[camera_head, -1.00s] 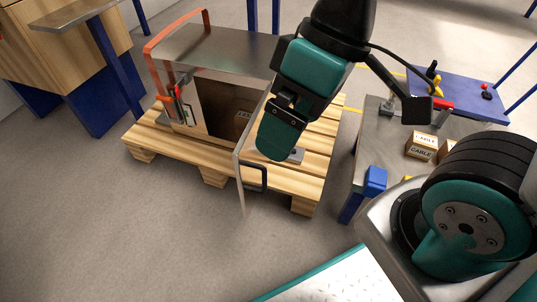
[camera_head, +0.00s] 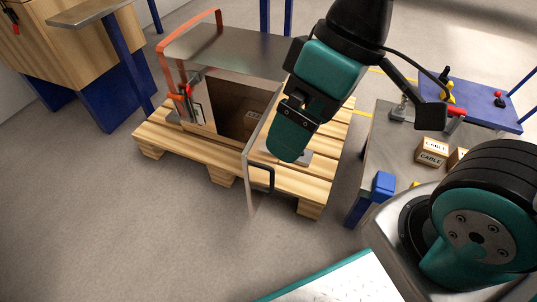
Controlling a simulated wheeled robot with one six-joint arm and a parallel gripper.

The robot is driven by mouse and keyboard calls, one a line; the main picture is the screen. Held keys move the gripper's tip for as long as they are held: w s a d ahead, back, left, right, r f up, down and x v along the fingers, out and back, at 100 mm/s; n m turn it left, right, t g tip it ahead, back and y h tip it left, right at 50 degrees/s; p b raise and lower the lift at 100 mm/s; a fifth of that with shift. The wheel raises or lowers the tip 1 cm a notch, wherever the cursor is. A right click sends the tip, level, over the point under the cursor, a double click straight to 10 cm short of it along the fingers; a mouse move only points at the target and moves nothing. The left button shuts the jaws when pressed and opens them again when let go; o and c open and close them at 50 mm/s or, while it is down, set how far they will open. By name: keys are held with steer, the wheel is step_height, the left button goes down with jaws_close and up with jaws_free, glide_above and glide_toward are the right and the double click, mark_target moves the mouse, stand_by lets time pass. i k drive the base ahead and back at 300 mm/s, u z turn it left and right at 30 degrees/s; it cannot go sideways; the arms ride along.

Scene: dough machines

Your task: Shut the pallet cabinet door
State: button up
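The pallet cabinet (camera_head: 215,45) is a metal-topped box with an orange tubular frame, standing on a wooden pallet. The cabinet door (camera_head: 257,140) stands open at the right side of the opening, seen nearly edge-on and jutting toward the camera. A dark bar handle (camera_head: 272,178) is near its lower front edge. My gripper (camera_head: 285,157) points down just right of the door, on its outer side. I cannot tell whether it touches the door, and its finger gap is hidden.
The wooden pallet (camera_head: 160,140) extends beyond the cabinet on the right. A grey table (camera_head: 385,150) with small cardboard boxes (camera_head: 432,151) and a blue block (camera_head: 384,184) stands at right. Floor left of the door and in front of the pallet is clear.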

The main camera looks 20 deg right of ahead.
mark_target(260, 164)
steer(key=u, duration=0.05)
steer(key=k, duration=1)
steer(key=z, duration=0.4)
steer(key=i, duration=0.6)
steer(key=u, duration=0.1)
